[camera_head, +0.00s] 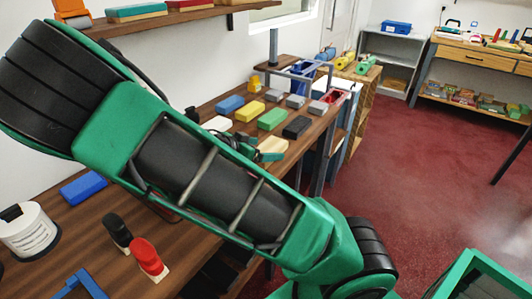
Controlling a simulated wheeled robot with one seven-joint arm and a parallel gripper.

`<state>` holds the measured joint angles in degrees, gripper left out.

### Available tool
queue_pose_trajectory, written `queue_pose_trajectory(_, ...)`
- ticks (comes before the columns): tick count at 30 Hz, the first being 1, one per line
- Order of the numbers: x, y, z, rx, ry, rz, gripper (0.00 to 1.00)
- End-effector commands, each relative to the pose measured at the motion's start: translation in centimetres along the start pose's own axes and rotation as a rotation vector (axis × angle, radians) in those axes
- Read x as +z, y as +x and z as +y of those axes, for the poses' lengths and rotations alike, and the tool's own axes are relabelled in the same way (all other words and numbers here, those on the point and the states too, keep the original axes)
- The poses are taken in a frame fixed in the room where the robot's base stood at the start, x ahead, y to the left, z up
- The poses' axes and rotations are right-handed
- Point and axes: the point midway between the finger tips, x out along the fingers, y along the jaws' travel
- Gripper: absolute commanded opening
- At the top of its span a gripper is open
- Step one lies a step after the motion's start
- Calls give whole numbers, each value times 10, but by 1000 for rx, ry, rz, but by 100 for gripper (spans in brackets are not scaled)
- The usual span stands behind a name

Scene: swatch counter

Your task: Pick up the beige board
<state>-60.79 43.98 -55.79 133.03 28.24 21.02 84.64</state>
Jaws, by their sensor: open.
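A beige board (273,145) lies near the front edge of the brown wooden counter (203,262), right of the middle of the row of coloured blocks. My gripper (256,146) is at the counter just left of the beige board, with its dark fingers close to the board. It is open. My green and black arm hides much of the gripper, and I cannot tell whether a finger touches the board.
Red (148,256) and black-handled (117,230) items stand at the front left. Open red floor (430,170) lies to the right.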

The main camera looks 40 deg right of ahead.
Motion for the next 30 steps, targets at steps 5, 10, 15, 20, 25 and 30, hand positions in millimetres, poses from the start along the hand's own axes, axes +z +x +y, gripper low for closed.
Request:
queue_pose_trajectory(5, 0, 7, 0, 0, 0, 0, 86)
queue_pose_trajectory(10, 0, 7, 0, 0, 0, 0, 84)
queue_pose_trajectory(15, 0, 7, 0, -1, 0, 0, 43)
queue_pose_trajectory(20, 0, 7, 0, -1, -1, -1, 31)
queue_pose_trajectory(25, 0, 7, 0, 0, -1, -1, 31)
queue_pose_trajectory(30, -1, 6, 0, -1, -1, -2, 31)
